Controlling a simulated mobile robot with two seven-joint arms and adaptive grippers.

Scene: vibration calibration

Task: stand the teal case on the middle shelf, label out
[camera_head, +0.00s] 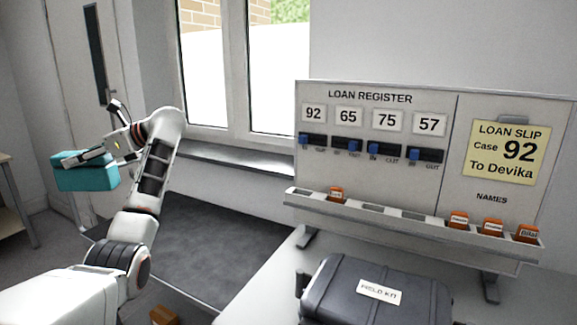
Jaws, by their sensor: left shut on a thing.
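The teal case (88,178) is at the left of the head view, held up in the air beside the dark mat-topped surface. My left gripper (85,158) is shut on the teal case from its upper side. No label shows on the faces of the case that I can see. No shelf that I can clearly tell as the middle shelf is in view. My right gripper is not in view.
A loan register board (378,140) with a loan slip (507,151) stands at right. A dark field kit case (375,292) is in front of it. A wooden unit (14,200) is cut off at the left edge. A window sill (235,162) lies behind my arm.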

